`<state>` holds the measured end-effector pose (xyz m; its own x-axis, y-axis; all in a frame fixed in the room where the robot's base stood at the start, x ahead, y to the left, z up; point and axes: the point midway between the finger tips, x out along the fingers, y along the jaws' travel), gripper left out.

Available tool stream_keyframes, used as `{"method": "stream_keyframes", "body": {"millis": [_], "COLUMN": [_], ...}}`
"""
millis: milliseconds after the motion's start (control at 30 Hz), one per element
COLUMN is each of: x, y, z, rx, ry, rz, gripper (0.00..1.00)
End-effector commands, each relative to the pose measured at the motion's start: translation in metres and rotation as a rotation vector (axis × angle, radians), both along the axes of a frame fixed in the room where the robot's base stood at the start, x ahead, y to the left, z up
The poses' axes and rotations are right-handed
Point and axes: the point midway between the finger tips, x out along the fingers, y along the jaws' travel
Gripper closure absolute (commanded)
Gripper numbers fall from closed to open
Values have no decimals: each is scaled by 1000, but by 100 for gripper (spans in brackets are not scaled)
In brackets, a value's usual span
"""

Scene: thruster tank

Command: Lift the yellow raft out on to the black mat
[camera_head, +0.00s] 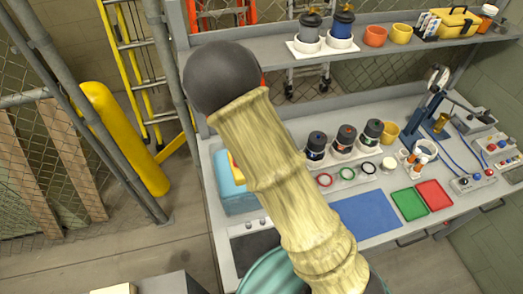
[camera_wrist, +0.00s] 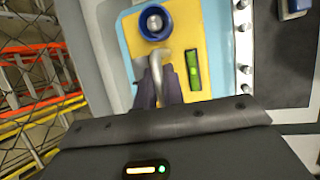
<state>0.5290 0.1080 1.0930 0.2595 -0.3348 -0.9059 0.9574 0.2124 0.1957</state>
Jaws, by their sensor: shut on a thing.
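The yellow raft (camera_wrist: 182,32) fills the middle of the wrist view, with a blue ring, a green strip and a bent grey handle (camera_wrist: 156,66) on top. My gripper (camera_wrist: 158,84) is shut on the handle. Light blue of the tank (camera_wrist: 224,50) shows on both sides of the raft; I cannot tell whether the raft is clear of it. In the head view my arm hides the gripper and most of the raft, leaving a yellow sliver (camera_head: 234,167) above the blue tank (camera_head: 232,198). The black mat (camera_head: 252,250) lies in front of the tank, partly covered by my arm.
A blue mat (camera_head: 365,215), a green tray (camera_head: 409,204) and a red tray (camera_head: 434,196) lie right of my arm. Dark-lidded jars (camera_head: 344,138) stand behind them. A shelf (camera_head: 270,50) with pots runs above the bench. A row of silver knobs (camera_wrist: 243,28) borders the tank.

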Motion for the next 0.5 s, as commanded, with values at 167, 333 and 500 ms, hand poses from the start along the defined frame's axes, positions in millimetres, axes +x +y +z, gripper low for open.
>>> {"method": "stream_keyframes", "body": {"millis": [167, 333, 500], "x": [1, 1, 1], "y": [0, 0, 0], "z": [23, 53, 80], "rx": [5, 5, 4], "ry": [-6, -7, -6], "rz": [-1, -1, -1], "gripper": [100, 100, 100]}}
